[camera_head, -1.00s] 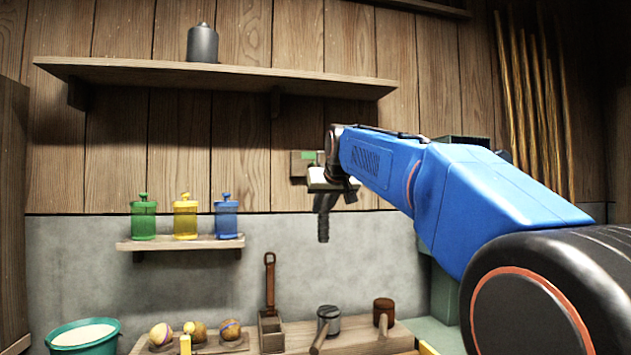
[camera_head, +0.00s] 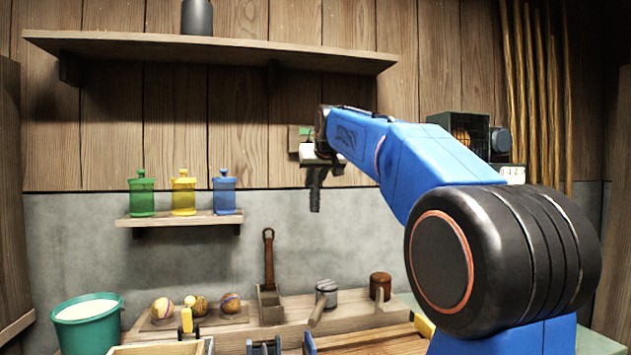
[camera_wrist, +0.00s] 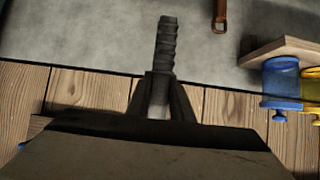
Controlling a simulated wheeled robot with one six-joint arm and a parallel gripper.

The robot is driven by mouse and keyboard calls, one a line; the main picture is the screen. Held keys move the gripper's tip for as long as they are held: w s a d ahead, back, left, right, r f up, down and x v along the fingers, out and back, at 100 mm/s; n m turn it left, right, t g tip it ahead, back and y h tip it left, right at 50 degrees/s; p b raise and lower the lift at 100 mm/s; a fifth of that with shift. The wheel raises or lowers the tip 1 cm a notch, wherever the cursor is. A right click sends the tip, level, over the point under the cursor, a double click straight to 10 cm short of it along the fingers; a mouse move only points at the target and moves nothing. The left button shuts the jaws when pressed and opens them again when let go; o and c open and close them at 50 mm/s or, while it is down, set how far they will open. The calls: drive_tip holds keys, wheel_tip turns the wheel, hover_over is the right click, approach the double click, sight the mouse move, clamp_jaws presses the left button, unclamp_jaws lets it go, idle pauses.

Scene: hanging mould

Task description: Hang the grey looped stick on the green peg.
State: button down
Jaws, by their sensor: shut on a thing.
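My gripper (camera_head: 322,160) is shut on the grey looped stick (camera_head: 315,190), whose dark ridged handle hangs down below the jaws. The handle also shows in the wrist view (camera_wrist: 166,45), sticking out past my fingers (camera_wrist: 165,100). The stick's loop is hidden in both views. A green patch that looks like the green peg (camera_head: 305,131) shows on a wooden block on the wall, just behind and above-left of my gripper. My gripper partly covers it, and I cannot tell the gap in depth.
A long shelf (camera_head: 160,45) runs above. A small shelf (camera_head: 150,219) with green, yellow and blue jars is at left. Below stands a cluttered bench with a ladle (camera_head: 268,260), mallets and balls, beside a teal bucket (camera_head: 88,328). A dark cage-like box (camera_head: 460,135) is at right.

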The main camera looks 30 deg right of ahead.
drive_tip(key=w+d+f, duration=0.1)
drive_tip(key=w+d, duration=0.1)
drive_tip(key=w, duration=0.5)
drive_tip(key=shift+w+f, duration=0.15)
idle(0.9)
idle(0.7)
drive_tip(key=c, duration=1.5)
unclamp_jaws()
drive_tip(key=shift+f, duration=0.1)
drive_tip(key=v, duration=1.7)
